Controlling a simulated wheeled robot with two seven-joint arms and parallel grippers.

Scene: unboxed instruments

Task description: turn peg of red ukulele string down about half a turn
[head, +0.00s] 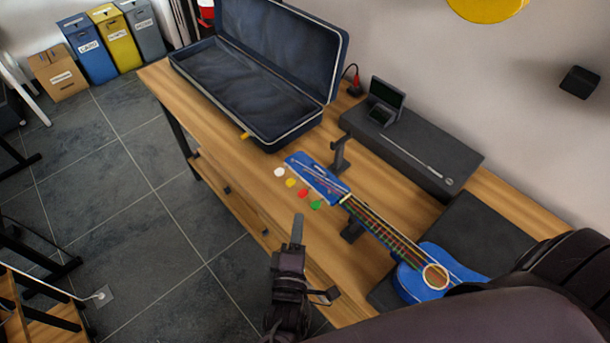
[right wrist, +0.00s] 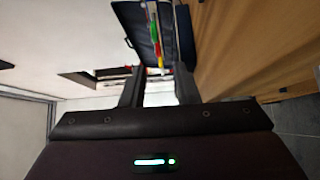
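The blue ukulele (head: 432,272) lies along the table with its headstock (head: 318,178) toward the middle, near a dark stand. White (head: 279,172), yellow (head: 291,183), red (head: 303,193) and green (head: 315,204) pegs stick out from the headstock's near side. The red peg sits between yellow and green. My right gripper (head: 316,255) is in front of the pegs, apart from them, by the table's front edge. Its fingers are spread and empty in the right wrist view (right wrist: 157,76), with small coloured parts beyond them. My left gripper is not in view.
An open dark blue case (head: 250,100) lies on the table (head: 185,105) at the back left. A long dark box (head: 412,145) with a small device (head: 386,100) stands behind the ukulele. The floor left of the table is clear near its edge.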

